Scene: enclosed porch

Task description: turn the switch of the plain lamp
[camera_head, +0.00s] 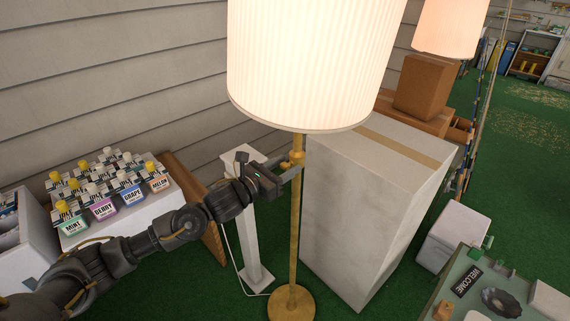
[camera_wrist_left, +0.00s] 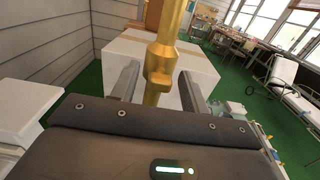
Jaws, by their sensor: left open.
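The plain lamp (camera_head: 294,210) is a brass floor lamp with a glowing pleated shade (camera_head: 312,65) and a round brass base (camera_head: 291,303). Its brass switch (camera_head: 293,160) sits on the pole just under the shade. My left gripper (camera_head: 293,168) is at the height of the switch, its arm coming in from the left. In the left wrist view my left gripper (camera_wrist_left: 158,88) is open, with one finger on each side of the brass switch part (camera_wrist_left: 158,75). My right gripper is not in view.
A large white box (camera_head: 375,190) stands close behind the pole. A narrow white stand (camera_head: 252,235) is left of it. Several labelled bottles (camera_head: 110,195) stand at the left. A second lit lamp (camera_head: 450,25) is at the back right. Green floor lies open at far right.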

